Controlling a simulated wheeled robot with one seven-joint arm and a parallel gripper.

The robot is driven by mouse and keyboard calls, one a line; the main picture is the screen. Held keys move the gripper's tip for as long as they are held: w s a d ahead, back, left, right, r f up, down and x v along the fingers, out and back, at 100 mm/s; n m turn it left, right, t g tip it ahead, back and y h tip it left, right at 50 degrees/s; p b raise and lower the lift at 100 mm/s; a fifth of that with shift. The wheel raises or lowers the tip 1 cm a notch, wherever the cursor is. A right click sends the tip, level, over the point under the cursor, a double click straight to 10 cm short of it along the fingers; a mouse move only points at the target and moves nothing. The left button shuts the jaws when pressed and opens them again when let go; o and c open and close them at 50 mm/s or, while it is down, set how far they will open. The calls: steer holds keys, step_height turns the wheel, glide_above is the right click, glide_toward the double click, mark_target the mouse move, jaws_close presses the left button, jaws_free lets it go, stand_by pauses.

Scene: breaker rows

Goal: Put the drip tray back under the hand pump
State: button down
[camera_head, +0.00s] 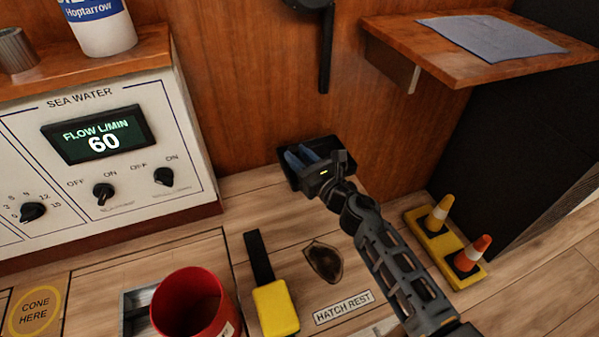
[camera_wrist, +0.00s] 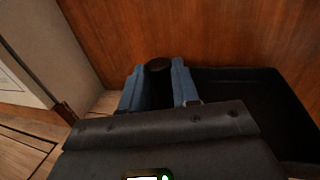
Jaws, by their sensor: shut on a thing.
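The drip tray (camera_head: 318,146) is a shallow black tray on the wooden floor against the wood-panelled wall. It also shows in the wrist view (camera_wrist: 255,95), mostly to the right of my fingers. My gripper (camera_head: 301,156) has blue fingers and is shut on the tray at its left part. In the wrist view my gripper (camera_wrist: 158,82) has a dark round piece between its fingertips. The hand pump (camera_head: 326,45) appears to be the black fitting on the wall above the tray; its top is cut off. My wrist hides part of the tray.
A red bucket (camera_head: 190,303), a yellow block with a black strip (camera_head: 276,308) and a brown patch (camera_head: 323,262) are on the floor. Two small cones on a yellow base (camera_head: 445,247) stand right. A wooden shelf (camera_head: 450,65) juts out upper right. The sea water panel (camera_head: 100,150) stands left.

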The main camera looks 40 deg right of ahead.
steer(key=shift+f+b, duration=1.5)
steer(key=shift+f, duration=0.45)
steer(key=shift+f, duration=0.2)
steer(key=c, duration=0.8)
jaws_free()
steer(key=shift+r, duration=0.15)
steer(key=shift+s+r, duration=0.1)
steer(key=shift+s, duration=0.05)
steer(key=s, duration=0.4)
steer(key=s+a, duration=0.1)
steer(key=s, duration=0.6)
steer(key=shift+s+a+b, duration=0.3)
steer(key=shift+s+b, duration=0.05)
